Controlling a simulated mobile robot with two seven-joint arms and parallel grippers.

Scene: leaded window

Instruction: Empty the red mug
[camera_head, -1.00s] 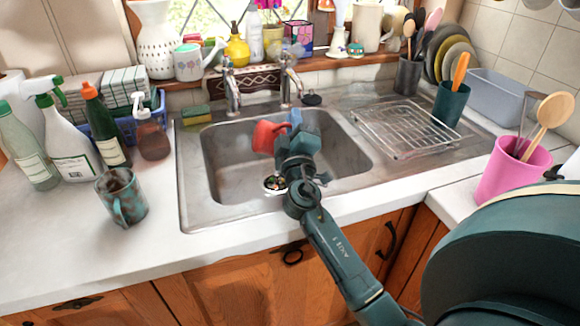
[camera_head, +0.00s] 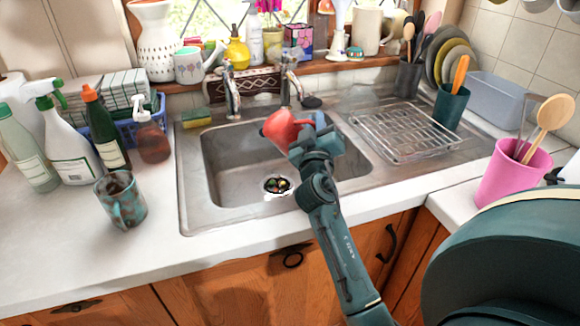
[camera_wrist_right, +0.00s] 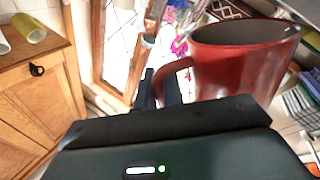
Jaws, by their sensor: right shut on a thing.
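The red mug (camera_head: 281,128) is held tilted above the back of the sink basin (camera_head: 225,165) in the head view. My right gripper (camera_head: 304,132) is on its right side, shut on the mug at its handle. In the right wrist view the mug (camera_wrist_right: 245,65) fills the upper right, with its handle toward the gripper (camera_wrist_right: 160,90). The part of its inside that shows is dark; I cannot tell whether anything is left in it. Small colourful bits lie at the drain (camera_head: 277,184), with white bits just below it. My left gripper is not in view.
Two taps (camera_head: 232,95) stand behind the basin. A wire rack (camera_head: 405,130) lies on the drainer at right. A patterned mug (camera_head: 121,200) and several bottles stand on the left counter. A pink pot (camera_head: 510,172) with utensils stands at right.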

